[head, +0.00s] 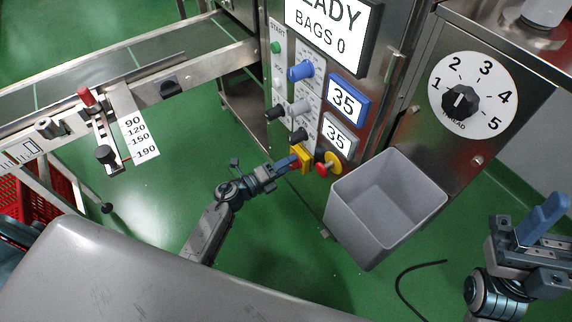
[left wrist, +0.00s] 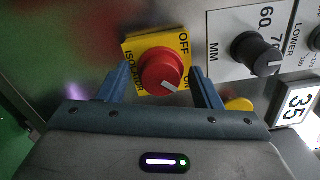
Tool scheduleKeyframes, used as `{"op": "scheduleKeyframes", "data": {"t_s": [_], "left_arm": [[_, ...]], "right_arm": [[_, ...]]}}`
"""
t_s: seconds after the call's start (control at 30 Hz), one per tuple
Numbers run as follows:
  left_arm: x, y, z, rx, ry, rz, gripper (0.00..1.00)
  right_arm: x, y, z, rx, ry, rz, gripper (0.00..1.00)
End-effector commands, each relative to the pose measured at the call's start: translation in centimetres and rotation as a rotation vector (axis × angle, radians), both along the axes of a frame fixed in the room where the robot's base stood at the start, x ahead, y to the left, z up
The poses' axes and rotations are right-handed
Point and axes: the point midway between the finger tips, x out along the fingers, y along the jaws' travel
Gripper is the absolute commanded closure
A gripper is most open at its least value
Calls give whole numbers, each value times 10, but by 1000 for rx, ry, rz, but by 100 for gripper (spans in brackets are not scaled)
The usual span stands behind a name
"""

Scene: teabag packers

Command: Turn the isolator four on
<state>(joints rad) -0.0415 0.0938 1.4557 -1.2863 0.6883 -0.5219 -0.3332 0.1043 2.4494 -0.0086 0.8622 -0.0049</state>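The isolator is a red round knob (left wrist: 162,70) on a yellow plate (left wrist: 140,44) with OFF and ON labels. In the left wrist view its white mark sits at the lower right, near the partly hidden ON label. In the head view the yellow plate (head: 306,154) shows low on the machine panel. My left gripper (left wrist: 163,78) is open, one finger on each side of the knob, with a small gap on both sides. It also shows at the plate in the head view (head: 294,160). My right gripper (head: 542,218) is at the far right, away from the panel; its fingers look close together.
A red emergency button (head: 328,165) on a yellow base is just right of the isolator. A grey bin (head: 345,215) stands to its right. A conveyor (head: 160,60) runs at the left.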

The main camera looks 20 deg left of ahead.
Motion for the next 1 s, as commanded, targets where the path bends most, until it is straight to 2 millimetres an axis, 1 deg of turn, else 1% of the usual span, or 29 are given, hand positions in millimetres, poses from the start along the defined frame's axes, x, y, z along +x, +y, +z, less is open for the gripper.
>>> {"op": "scheduleKeyframes", "data": {"t_s": [0.17,0.27,0.5,0.7,0.83,1.0], "left_arm": [[-2,2,1,0,0,0,41],[-9,8,1,0,0,0,41],[-47,37,0,3,2,-1,41],[-74,58,0,1,2,0,41],[-83,65,0,2,0,-1,41],[-85,67,0,-1,-1,0,41]], "right_arm": [[0,0,1,0,-1,0,49],[0,0,2,0,-1,0,49],[0,0,4,-1,1,0,49],[0,0,3,-2,9,0,49],[0,0,2,-3,13,0,49],[0,0,0,-4,18,1,49]]}}
